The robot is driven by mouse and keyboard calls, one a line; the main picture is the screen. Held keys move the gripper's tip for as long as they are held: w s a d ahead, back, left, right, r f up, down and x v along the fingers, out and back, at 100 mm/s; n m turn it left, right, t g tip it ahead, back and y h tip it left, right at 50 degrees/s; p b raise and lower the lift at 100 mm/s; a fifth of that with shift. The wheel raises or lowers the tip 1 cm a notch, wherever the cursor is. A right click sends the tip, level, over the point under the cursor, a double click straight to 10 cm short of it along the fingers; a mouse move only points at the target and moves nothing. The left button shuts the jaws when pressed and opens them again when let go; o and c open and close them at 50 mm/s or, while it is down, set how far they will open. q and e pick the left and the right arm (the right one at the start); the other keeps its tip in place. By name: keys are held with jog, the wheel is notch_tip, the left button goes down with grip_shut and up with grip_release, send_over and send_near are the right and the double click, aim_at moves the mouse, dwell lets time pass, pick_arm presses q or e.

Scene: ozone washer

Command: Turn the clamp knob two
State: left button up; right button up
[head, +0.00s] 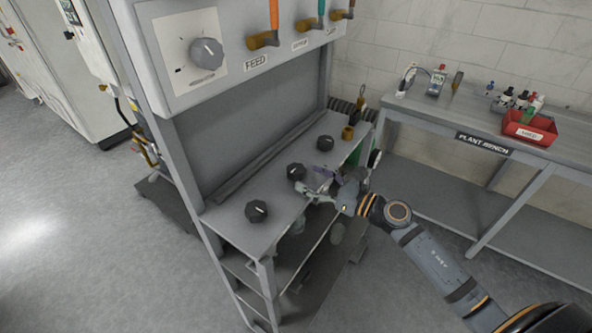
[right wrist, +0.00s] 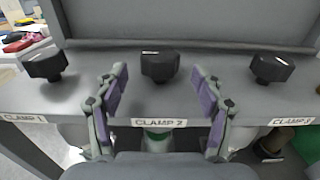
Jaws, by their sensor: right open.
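The clamp two knob (head: 296,171) is a black knob in the middle of a row of three on the grey ledge. In the right wrist view the knob (right wrist: 160,66) stands upright behind the label "CLAMP 2" (right wrist: 159,122). My right gripper (head: 313,184) is beside it in the head view. In the right wrist view the open gripper (right wrist: 158,82) has its purple-padded fingers spread to either side of the knob, with gaps and no visible contact. My left gripper is not in view.
The clamp one knob (right wrist: 46,64) and clamp three knob (right wrist: 272,67) flank it. A plant bench (head: 450,125) with a red bin (head: 529,130) stands right.

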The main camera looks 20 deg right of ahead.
aim_at(304, 175)
jog(key=p+x, duration=0.1)
jog(key=x, duration=0.3)
jog(key=shift+w+a+r+p, duration=0.1)
jog(key=shift+w+a+p, duration=0.2)
jog(key=shift+p, duration=0.1)
jog(key=shift+w+a, duration=0.2)
jog(key=shift+w, duration=0.05)
